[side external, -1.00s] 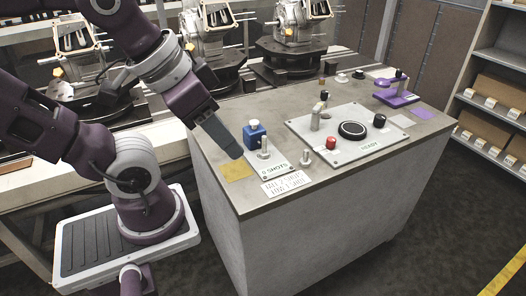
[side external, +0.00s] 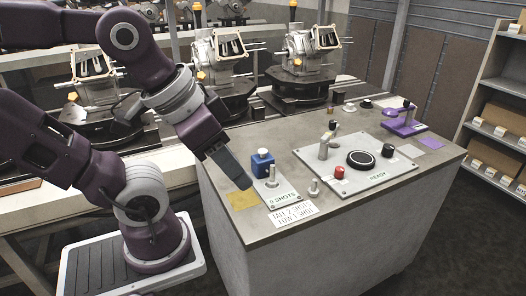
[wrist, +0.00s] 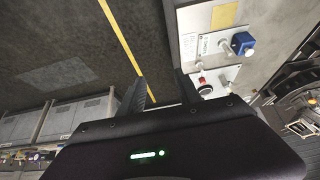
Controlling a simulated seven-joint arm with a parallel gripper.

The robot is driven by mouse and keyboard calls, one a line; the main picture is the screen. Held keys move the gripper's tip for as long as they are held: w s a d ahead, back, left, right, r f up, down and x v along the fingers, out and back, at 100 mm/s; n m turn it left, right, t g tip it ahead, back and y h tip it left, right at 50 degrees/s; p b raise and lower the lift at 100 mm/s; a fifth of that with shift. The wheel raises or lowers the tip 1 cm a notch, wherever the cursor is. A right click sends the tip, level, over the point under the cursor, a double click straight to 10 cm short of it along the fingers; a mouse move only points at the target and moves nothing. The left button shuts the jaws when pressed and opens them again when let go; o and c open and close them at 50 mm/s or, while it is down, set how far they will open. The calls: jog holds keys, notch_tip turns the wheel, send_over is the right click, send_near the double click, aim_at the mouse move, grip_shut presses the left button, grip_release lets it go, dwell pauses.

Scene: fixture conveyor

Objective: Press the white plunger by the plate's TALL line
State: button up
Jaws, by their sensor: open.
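My gripper (side external: 246,185) is open and empty, high over the bench's near left corner; its fingers also show in the wrist view (wrist: 161,92). A small plate (side external: 284,200) reads SHOTS and carries a pale plunger (side external: 271,176) with a round top. A blue bottle-like block (side external: 262,160) stands just behind it. In the wrist view the plunger (wrist: 224,45) and blue block (wrist: 243,42) lie right of the fingers, well apart from them. A white card (side external: 292,213) with a TALL line and a LOW line lies in front of the plate. Another short pale post (side external: 315,187) stands to the right.
A yellow square (side external: 243,200) lies at the bench's left corner. A larger plate marked READY (side external: 345,183) bears a red button (side external: 339,172), a black disc (side external: 361,159) and a black knob (side external: 388,151). A purple stand (side external: 404,126) is at the far right.

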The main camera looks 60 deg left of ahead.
grip_shut()
dwell(1.6)
